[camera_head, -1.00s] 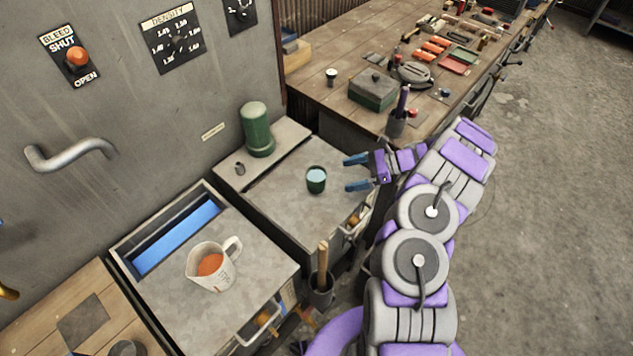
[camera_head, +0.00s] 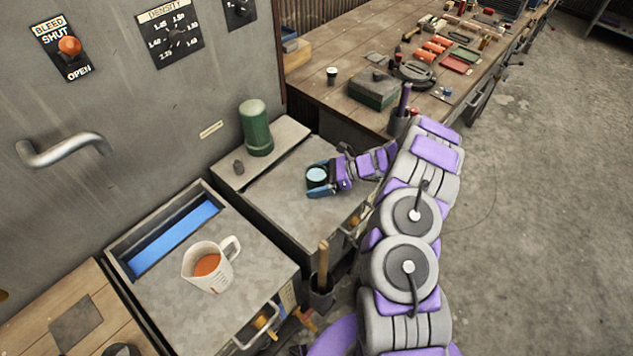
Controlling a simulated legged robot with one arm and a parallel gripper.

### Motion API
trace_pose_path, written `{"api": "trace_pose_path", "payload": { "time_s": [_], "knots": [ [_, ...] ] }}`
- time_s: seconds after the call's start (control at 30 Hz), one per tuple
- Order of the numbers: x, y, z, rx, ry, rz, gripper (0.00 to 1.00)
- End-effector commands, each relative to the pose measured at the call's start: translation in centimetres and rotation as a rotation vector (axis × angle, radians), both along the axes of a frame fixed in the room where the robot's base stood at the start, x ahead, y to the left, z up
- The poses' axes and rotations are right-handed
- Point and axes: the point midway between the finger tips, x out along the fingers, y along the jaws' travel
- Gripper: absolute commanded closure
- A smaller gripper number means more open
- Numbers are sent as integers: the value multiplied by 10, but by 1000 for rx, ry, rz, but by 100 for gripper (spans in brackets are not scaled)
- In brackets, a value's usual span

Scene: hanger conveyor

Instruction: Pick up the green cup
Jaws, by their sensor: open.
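The green cup (camera_head: 317,176) stands upright on the grey metal top of the cabinet (camera_head: 290,213), with something pale blue showing inside its rim. My gripper (camera_head: 318,179) reaches in from the right, with its blue fingers open around the cup. One finger shows along the cup's near side; the far finger is mostly hidden behind the cup. I cannot tell whether either finger touches it.
A tall green canister (camera_head: 256,128) and a small dark lump (camera_head: 238,166) stand behind. A white measuring jug (camera_head: 211,266) with orange contents sits on the left counter, by a blue-lined slot (camera_head: 173,239). A workbench (camera_head: 335,97) with tools and boxes lies beyond.

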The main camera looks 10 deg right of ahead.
Motion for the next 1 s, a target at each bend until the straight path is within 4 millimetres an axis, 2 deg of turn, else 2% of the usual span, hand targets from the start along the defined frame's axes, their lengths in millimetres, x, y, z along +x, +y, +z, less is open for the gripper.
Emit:
{"api": "trace_pose_path", "payload": {
  "time_s": [0.23, 0.87, 1.0],
  "knots": [
    [0, 3, -1, 0, 0, 0, 3],
    [0, 2, -1, 0, 0, 0, 64],
    [0, 3, -1, 0, 0, 0, 66]
  ]
}}
